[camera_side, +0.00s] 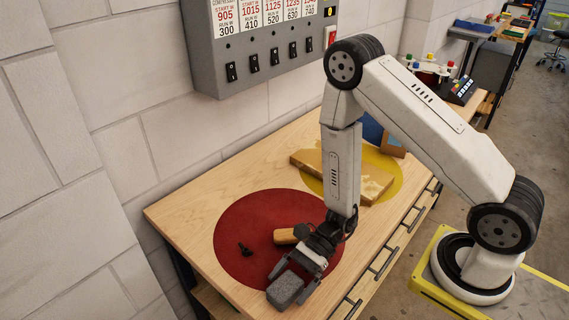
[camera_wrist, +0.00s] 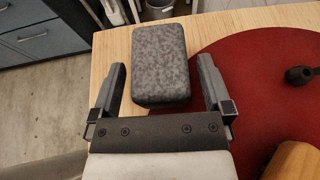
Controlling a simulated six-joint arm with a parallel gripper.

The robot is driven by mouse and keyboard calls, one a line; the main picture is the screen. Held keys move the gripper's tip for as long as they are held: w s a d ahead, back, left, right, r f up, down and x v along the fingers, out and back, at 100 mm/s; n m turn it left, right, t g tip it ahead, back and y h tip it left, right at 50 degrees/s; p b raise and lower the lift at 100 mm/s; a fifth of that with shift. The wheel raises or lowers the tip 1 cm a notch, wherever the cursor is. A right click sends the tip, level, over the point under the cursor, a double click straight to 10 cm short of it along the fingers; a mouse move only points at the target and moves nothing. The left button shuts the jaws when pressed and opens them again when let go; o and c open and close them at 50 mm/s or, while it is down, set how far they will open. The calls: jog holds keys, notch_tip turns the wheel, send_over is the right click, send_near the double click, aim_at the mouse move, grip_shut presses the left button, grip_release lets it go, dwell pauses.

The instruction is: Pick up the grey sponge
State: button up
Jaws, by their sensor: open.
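The grey sponge (camera_side: 286,290) is a speckled rounded block near the front edge of the red circle on the wooden bench. In the wrist view the sponge (camera_wrist: 160,66) lies ahead of my gripper, with its near part between the two fingers. My gripper (camera_side: 293,272) is low over the bench, beside the sponge. In the wrist view my gripper (camera_wrist: 163,88) is open, one finger on each side of the sponge, with a visible gap at both sides. Whether the fingers are at the sponge's height is hard to tell.
A red circle (camera_side: 240,225) holds a small black object (camera_side: 245,249) and a tan wooden piece (camera_side: 285,236). A yellow circle (camera_side: 385,164) bears a wooden block (camera_side: 378,186). A grey switch panel (camera_side: 262,52) hangs on the wall behind. The bench's left part is clear.

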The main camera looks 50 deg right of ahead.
aim_at(285, 285)
jog(key=shift+x, duration=0.85)
jog(key=c, duration=1.2)
jog(key=shift+o, duration=0.2)
jog(key=shift+r, duration=0.1)
jog(key=shift+r, duration=4.9)
